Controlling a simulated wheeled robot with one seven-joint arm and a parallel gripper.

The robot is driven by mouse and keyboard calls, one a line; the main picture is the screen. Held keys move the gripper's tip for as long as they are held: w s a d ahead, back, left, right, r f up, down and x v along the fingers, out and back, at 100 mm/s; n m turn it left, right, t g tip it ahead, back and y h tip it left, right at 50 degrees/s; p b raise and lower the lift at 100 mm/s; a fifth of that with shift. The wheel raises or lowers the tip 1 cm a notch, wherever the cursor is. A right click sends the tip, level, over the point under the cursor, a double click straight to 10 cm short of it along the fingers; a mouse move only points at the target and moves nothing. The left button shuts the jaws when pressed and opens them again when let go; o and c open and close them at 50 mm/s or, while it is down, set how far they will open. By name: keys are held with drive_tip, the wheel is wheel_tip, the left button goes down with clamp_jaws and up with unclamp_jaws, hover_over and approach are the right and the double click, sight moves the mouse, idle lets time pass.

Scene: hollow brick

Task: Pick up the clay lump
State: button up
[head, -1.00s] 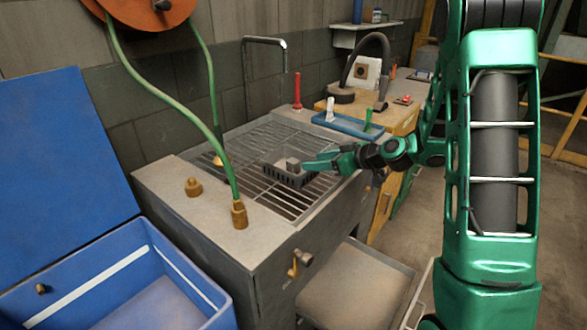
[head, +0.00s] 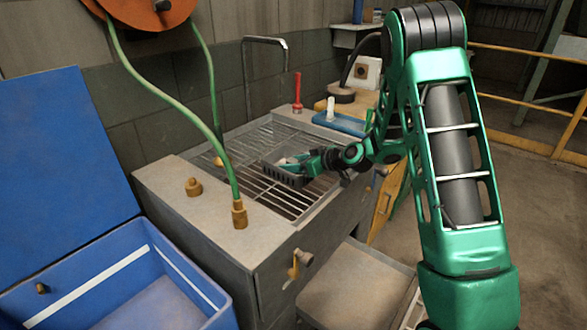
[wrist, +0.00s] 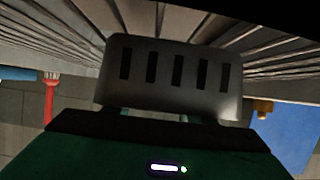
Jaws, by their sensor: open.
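The grating (head: 262,138) surrounds the basket. A green hose (head: 150,82) hangs to a brass fitting at the left. An open blue chest (head: 130,285) is at the front left.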

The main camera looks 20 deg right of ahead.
drive_tip(key=shift+c, duration=0.3)
drive_tip(key=c, duration=1.1)
drive_tip(key=shift+c, duration=0.2)
